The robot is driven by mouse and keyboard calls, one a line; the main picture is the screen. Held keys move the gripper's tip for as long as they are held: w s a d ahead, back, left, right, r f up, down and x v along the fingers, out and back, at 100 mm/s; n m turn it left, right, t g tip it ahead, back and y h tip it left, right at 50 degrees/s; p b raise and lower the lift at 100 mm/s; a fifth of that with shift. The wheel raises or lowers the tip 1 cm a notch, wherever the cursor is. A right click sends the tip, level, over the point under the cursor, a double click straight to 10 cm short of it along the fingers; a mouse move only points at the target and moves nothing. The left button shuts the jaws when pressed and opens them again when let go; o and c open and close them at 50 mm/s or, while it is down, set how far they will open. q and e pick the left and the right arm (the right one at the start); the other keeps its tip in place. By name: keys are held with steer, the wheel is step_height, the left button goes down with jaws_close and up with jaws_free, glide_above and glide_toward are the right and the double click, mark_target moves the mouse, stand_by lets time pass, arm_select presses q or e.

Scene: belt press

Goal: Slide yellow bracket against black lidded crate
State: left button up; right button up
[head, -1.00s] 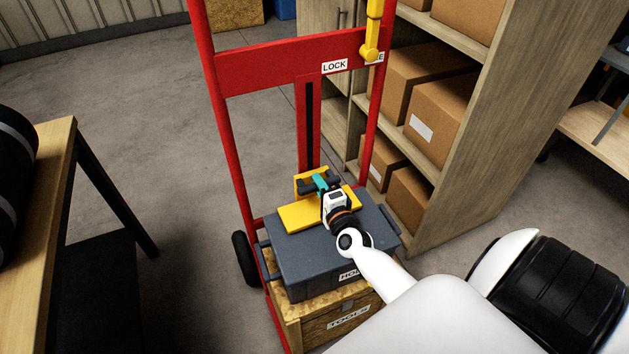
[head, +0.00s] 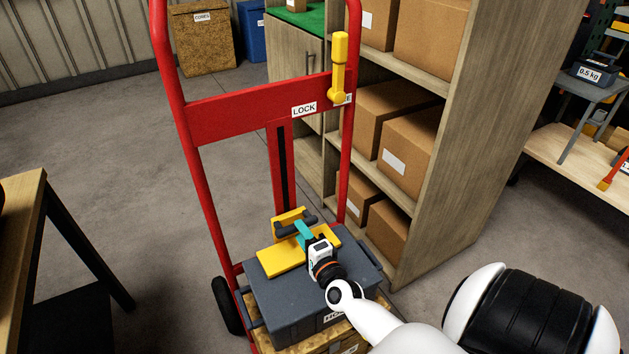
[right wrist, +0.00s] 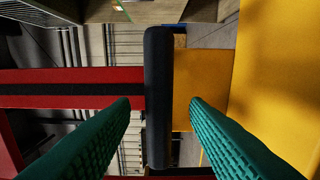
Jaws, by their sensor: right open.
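The yellow bracket (head: 285,260) has a flat plate over the lid of the dark lidded crate (head: 290,299) and an upright part behind with a dark bar handle (right wrist: 158,60). Whether the plate touches the lid is unclear in the head view. My right gripper (head: 302,228) has teal fingers at the handle. In the right wrist view its fingers (right wrist: 158,104) are apart, one on each side of the handle, with gaps showing. The yellow plate fills the right of that view. My left gripper is not in view.
The crate stands on a wooden box (head: 300,338) on a red hand truck (head: 235,108). A yellow lever (head: 339,70) sits by the LOCK label on its crossbar. A wooden shelf with cartons (head: 450,170) stands close on the right. A table (head: 25,215) stands at left.

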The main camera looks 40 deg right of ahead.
steer(key=v, duration=0.9)
steer(key=shift+w, duration=0.1)
